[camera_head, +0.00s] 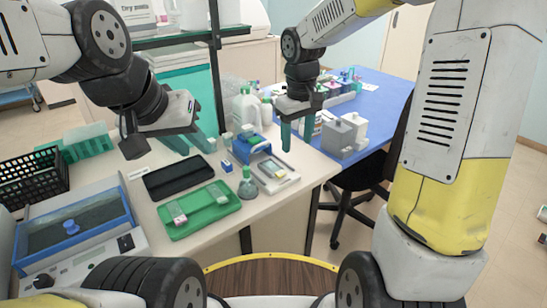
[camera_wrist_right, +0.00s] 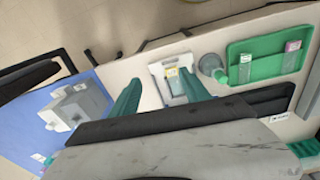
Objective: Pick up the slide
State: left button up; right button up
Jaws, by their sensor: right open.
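A slide with a yellowish label (camera_head: 275,169) lies on a pale holder (camera_head: 288,183) near the table's right edge. The slide also shows in the right wrist view (camera_wrist_right: 174,80), close to the right-hand finger, which partly covers the holder. My right gripper (camera_head: 297,138) is open and empty, above and behind the holder; its green fingers show in the wrist view (camera_wrist_right: 157,88). Two more slides, one at the left (camera_head: 179,216) and one at the right (camera_head: 218,193), lie in a green tray (camera_head: 205,222). My left gripper (camera_head: 192,144) is open and empty above the table's back left.
A small flask (camera_head: 247,187) stands between the green tray and the holder. A blue rack (camera_head: 253,146) and white bottles (camera_head: 245,108) stand behind. A black tray (camera_head: 179,177) lies to the left. Grey boxes (camera_head: 342,136) stand on the blue table (camera_head: 385,95).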

jog(key=n+g, duration=0.1)
send_near(283, 174)
jog(key=d, duration=0.1)
jog(key=f, duration=0.7)
jog(key=shift+s+a+f, duration=0.1)
jog(key=shift+a+f, duration=0.3)
grip_shut()
